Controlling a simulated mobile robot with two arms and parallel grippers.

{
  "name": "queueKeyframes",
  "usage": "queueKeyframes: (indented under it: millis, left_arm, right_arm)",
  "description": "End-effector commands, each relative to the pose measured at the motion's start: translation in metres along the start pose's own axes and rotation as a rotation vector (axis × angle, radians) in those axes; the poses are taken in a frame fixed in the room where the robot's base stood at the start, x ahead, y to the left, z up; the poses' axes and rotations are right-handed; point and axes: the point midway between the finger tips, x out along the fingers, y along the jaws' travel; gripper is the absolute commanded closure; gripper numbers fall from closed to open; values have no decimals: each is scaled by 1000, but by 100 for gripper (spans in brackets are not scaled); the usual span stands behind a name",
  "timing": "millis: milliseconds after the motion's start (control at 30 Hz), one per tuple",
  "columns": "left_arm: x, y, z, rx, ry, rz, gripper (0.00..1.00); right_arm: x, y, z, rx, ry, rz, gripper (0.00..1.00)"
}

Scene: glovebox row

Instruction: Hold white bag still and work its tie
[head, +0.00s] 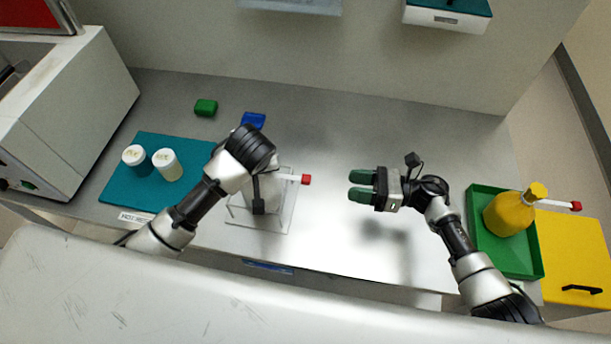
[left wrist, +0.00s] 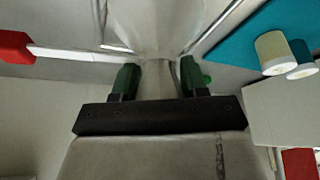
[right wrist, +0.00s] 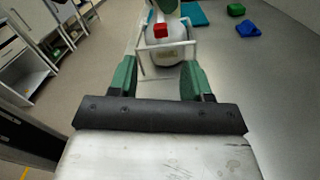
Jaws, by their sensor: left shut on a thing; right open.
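The white bag (head: 266,188) sits in a clear-walled stand (head: 290,212) left of the bench's middle, partly hidden by my left arm. Its tie (head: 291,177) is a white strap sticking out to the right, with a red end (head: 306,179). In the left wrist view my left gripper (left wrist: 158,80) is shut on the bag's narrow neck (left wrist: 158,68), and the strap (left wrist: 75,54) runs off to the left. My right gripper (head: 362,186) is open and empty above the bench, right of the red end and apart from it. The right wrist view shows the bag (right wrist: 166,52) ahead.
A teal mat (head: 118,186) with two white jars stands at left. Green (head: 205,107) and blue (head: 252,120) blocks lie at the back. A green tray (head: 477,200) with a yellow bag (head: 508,214) is at right. The bench between stand and tray is bare.

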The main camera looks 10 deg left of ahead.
Motion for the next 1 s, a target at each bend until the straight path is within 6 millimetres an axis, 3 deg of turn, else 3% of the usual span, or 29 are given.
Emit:
queueKeyframes:
  millis: [133,367,800,1000]
  left_arm:
    - [4,-1,7,6,-17,-7,91]
    - [5,-1,7,6,-18,-8,91]
    - [5,-1,7,6,-19,-7,91]
    - [5,-1,7,6,-19,-8,91]
  right_arm:
    - [-1,0,0,-183,0,0,51]
    - [8,0,0,-275,-3,1,51]
    - [90,0,1,-272,-3,2,51]
    - [113,0,0,-273,-1,0,51]
